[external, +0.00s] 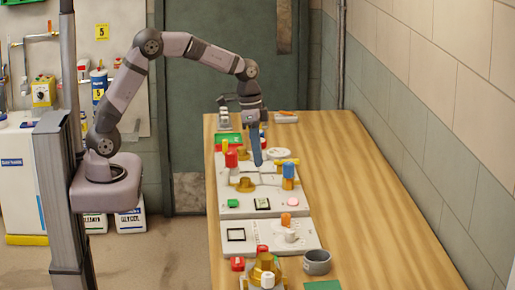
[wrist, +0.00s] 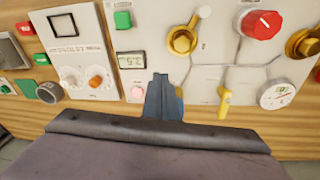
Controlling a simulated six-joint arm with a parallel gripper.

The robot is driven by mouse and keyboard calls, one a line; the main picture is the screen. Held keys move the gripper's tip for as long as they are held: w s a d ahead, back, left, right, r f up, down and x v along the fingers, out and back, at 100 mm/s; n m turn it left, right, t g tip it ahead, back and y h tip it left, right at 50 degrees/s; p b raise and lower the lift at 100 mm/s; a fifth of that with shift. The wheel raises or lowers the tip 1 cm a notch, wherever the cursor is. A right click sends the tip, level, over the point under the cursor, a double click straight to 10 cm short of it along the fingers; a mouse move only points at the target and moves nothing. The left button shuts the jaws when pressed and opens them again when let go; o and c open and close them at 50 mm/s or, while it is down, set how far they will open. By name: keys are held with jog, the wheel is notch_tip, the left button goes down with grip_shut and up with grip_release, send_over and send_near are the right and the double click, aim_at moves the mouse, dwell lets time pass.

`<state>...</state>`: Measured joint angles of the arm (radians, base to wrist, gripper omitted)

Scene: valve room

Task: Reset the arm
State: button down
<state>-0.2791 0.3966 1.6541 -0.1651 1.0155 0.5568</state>
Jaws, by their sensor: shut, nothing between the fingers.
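My gripper (external: 256,158) points down over the far part of the grey valve panel (external: 230,207). Its fingers are shut and hold nothing. In the wrist view my gripper (wrist: 160,76) shows as closed dark fingers in front of the panel, near a small display (wrist: 132,61). A brass valve (wrist: 182,40), a red knob (wrist: 260,24), a yellow lever (wrist: 225,100) and a round gauge (wrist: 277,94) are on the panel. I cannot tell whether the fingertips touch the panel.
A second panel (external: 260,247) with small knobs lies nearer the camera. A grey cup (external: 317,262) stands to its right. The wooden table (external: 360,210) is clear on the right, beside the wall.

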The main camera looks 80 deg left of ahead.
jog(key=s+d+f+n, duration=0.1)
jog(key=s+d+f, duration=0.15)
jog(key=s, duration=0.55)
jog(key=s+d+f+g+y, duration=0.1)
jog(key=s+d+f, duration=0.1)
jog(key=s+d, duration=0.35)
jog(key=s+d+f+n, duration=0.1)
jog(key=s+f, duration=0.1)
jog(key=s, duration=0.7)
notch_tip(320, 180, down, 11)
jog(key=b, duration=1.1)
